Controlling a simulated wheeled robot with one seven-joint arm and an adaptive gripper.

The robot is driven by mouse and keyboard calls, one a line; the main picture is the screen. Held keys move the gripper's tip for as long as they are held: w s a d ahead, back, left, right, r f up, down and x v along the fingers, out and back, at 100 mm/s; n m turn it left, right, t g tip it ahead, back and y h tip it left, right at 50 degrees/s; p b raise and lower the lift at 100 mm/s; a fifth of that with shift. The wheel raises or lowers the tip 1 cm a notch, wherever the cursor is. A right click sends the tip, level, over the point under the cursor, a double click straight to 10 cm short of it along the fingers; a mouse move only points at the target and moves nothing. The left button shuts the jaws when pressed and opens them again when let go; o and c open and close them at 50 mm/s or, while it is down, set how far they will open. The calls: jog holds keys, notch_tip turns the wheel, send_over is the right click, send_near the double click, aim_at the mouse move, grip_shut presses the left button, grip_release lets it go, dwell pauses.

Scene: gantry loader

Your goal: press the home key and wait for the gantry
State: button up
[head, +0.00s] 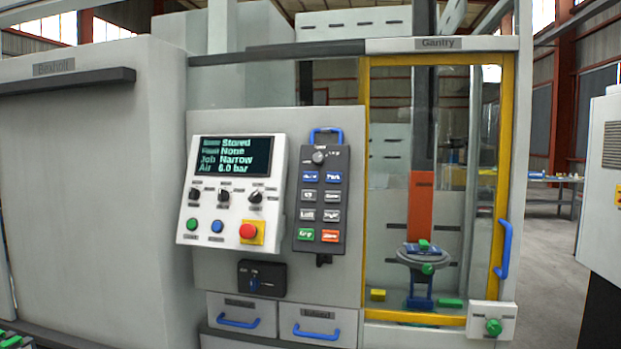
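The dark handheld key panel (322,200) hangs on the grey cabinet front, with a selector knob at its top and rows of small keys. Its top row has two blue keys, the left one (310,177) with a label too small to read surely, the right one (333,178) reading "Park". Lower keys are grey, with a green and an orange one at the bottom. The gantry's orange upright (422,205) stands behind glass, above a round-topped fixture (424,256). The screen (234,156) reads "Stored", "None", "Job Narrow", "Air 6.0 bar". My gripper is not in view.
A yellow-framed door (365,190) with a blue handle (505,250) looks closed. A white control panel (232,190) has a red button (247,231). Two drawers (241,315) sit below. A white cabinet (602,185) stands at the right edge; floor shows between.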

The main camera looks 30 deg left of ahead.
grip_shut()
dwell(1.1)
